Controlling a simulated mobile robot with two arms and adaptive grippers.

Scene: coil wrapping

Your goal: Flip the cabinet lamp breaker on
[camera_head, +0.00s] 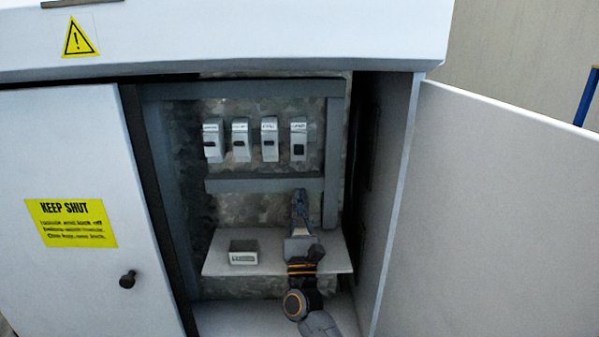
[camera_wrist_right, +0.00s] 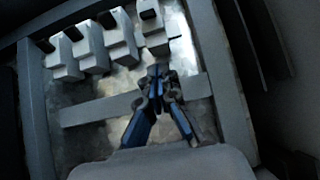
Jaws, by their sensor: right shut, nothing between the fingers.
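Several grey-white breakers hang in a row inside the open cabinet: the leftmost (camera_head: 212,136), the second (camera_head: 240,135), the third (camera_head: 268,135) and the rightmost (camera_head: 298,130). Each has a label too small to read, so I cannot tell which is the cabinet lamp breaker. The dark switch of the rightmost one sits a little lower than the others. My right gripper (camera_head: 299,194) is shut and empty, pointing up just below the rightmost breaker, apart from it. In the right wrist view its fingertips (camera_wrist_right: 158,72) meet below the rightmost breaker (camera_wrist_right: 153,32). My left gripper is out of view.
A grey crossbar (camera_head: 262,185) runs below the breakers, behind my right gripper. The right door (camera_head: 500,200) stands open; the left door (camera_head: 75,290), with a "KEEP SHUT" sign, is closed.

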